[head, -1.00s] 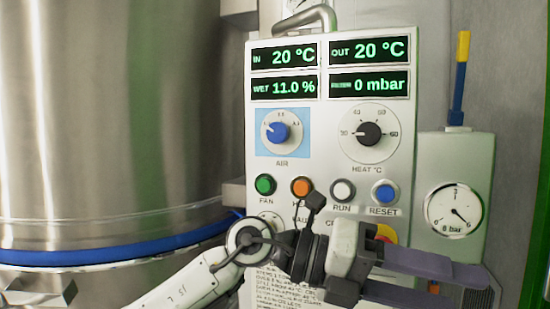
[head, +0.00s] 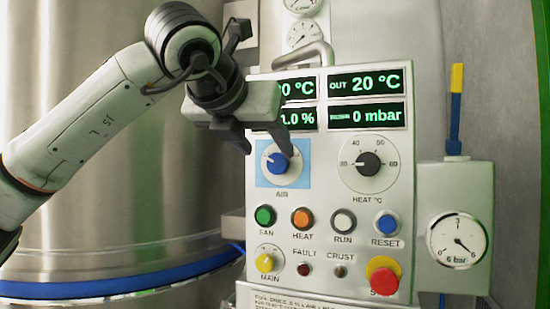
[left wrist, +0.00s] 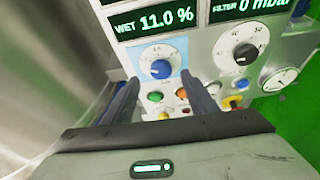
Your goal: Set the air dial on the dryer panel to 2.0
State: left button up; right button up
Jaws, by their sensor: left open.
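The air dial (head: 278,164) is a blue knob on a white scale disc in a light blue square on the dryer panel (head: 325,205). Its pointer is toward the left or upper left; the scale numbers are too small or covered to read. My left gripper (head: 265,150) is open at the dial's upper left, one finger reaching down in front of the scale's top edge. In the left wrist view the air dial (left wrist: 160,68) shows between the two open fingers, near their tips. The fingers hold nothing. My right gripper is not in view.
A black heat dial (head: 369,164) is right of the air dial. Below are fan (head: 265,215), heat, run and reset buttons, a yellow main knob (head: 267,263) and a red stop button (head: 384,281). A steel vessel (head: 130,215) stands left; a gauge box (head: 455,200) stands right.

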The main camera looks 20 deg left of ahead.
aim_at(277, 160)
pick_arm(q)
jog(key=p+x, duration=0.1)
jog(key=x, duration=0.5)
jog(key=shift+w+f, duration=0.15)
jog(key=shift+w, duration=0.05)
jog(key=shift+c, duration=0.3)
jog(key=c, duration=1)
